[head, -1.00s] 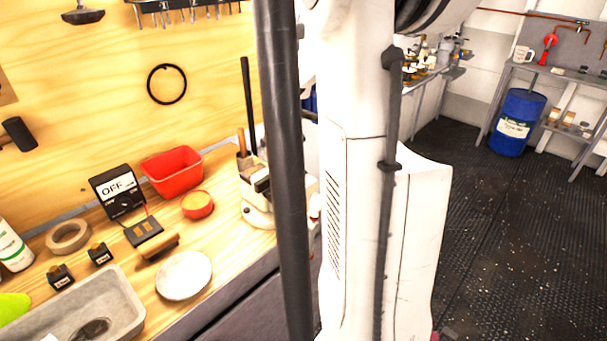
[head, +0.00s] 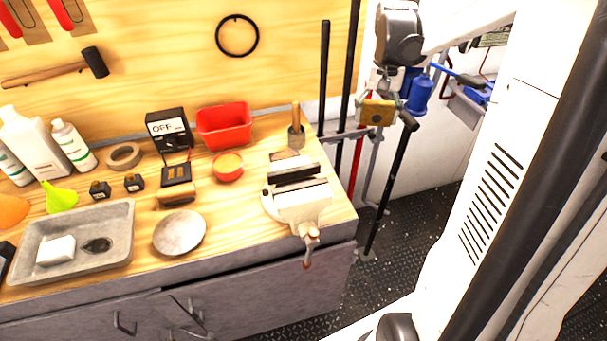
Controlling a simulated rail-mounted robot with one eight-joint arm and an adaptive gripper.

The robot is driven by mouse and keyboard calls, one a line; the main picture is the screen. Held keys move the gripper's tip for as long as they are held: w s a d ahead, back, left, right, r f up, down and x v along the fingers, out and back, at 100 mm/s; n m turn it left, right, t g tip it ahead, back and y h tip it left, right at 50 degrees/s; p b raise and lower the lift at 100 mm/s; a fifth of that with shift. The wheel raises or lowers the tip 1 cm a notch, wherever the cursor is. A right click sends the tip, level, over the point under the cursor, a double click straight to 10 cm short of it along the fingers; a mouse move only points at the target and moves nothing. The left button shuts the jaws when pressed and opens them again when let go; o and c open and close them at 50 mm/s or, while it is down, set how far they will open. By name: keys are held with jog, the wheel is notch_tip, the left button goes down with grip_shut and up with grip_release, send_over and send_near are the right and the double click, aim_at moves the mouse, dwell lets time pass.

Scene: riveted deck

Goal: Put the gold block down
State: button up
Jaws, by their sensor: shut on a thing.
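The gold block (head: 377,112) shows in the head view at the upper right of the workbench. My gripper (head: 388,113) is shut on it, with dark fingers on both sides. The block is held up in the air, beyond the bench's right end and higher than the bench top in the picture. No surface shows touching it from below. Part of the block is hidden by the fingers.
The wooden bench (head: 240,193) holds a vise (head: 298,198), a red bin (head: 224,125), an orange bowl (head: 228,166), a round plate (head: 179,232), a meter (head: 169,130) and a grey tray (head: 118,255). Bare wood shows between the plate and vise.

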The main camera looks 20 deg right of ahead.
jog(key=a+r+n+p, duration=0.2)
jog(key=a+p, duration=0.1)
jog(key=a, duration=0.8)
jog(key=w+a+r+n+p, duration=0.1)
jog(key=a+p, duration=0.3)
jog(key=a, duration=0.7)
jog(key=a+r+n+p, duration=0.2)
jog(key=a+p, duration=0.1)
jog(key=a, duration=0.8)
jog(key=b, duration=0.3)
send_over(297, 179)
jog(key=s, duration=0.2)
jog(key=f, duration=0.7)
jog(key=shift+w+a, duration=0.1)
jog(key=shift+a, duration=0.25)
jog(key=shift+f+b, duration=1.1)
jog(key=shift+f, duration=0.9)
jog(key=shift+f, duration=0.15)
jog(key=o, duration=1.7)
